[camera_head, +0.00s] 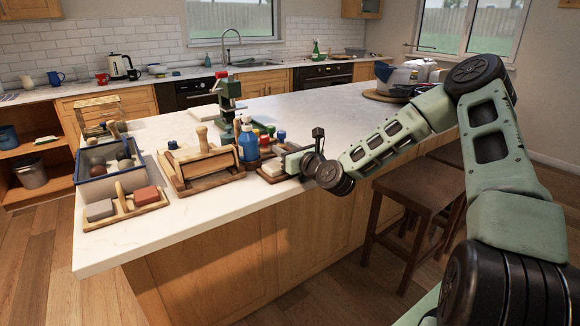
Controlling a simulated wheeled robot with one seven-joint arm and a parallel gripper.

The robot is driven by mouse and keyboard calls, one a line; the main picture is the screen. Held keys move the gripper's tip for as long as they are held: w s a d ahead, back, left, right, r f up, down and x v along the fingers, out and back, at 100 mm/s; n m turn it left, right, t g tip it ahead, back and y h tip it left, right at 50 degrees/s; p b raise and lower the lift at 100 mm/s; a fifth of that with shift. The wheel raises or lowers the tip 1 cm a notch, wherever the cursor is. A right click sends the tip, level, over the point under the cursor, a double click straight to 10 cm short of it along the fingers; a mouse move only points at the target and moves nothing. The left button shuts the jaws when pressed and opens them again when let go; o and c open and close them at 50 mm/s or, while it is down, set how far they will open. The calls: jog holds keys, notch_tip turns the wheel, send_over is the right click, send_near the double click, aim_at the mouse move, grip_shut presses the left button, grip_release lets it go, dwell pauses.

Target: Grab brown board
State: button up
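Several brown wooden pieces lie on the white island counter, and I cannot tell which one is the brown board. A wide brown wooden piece (205,178) with an upright knob handle lies near the middle front. A small brown wooden tray (270,175) is at its right, close to my gripper. A brown wooden tray (125,216) with a grey block and a reddish block is at the front left. My gripper (287,158) is low at the counter's front edge, right of the blue bottle. Its fingers are small and partly hidden, so their opening and any contact are unclear.
A blue bottle (248,143) and small colored jars (264,139) stand beside my gripper. A green press (228,98) stands behind them. A grey-blue bin (92,182) is at left. Stools (415,190) stand below my arm. The counter's back middle (310,110) is clear.

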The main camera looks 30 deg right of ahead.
grip_shut()
jog(key=shift+r, duration=0.1)
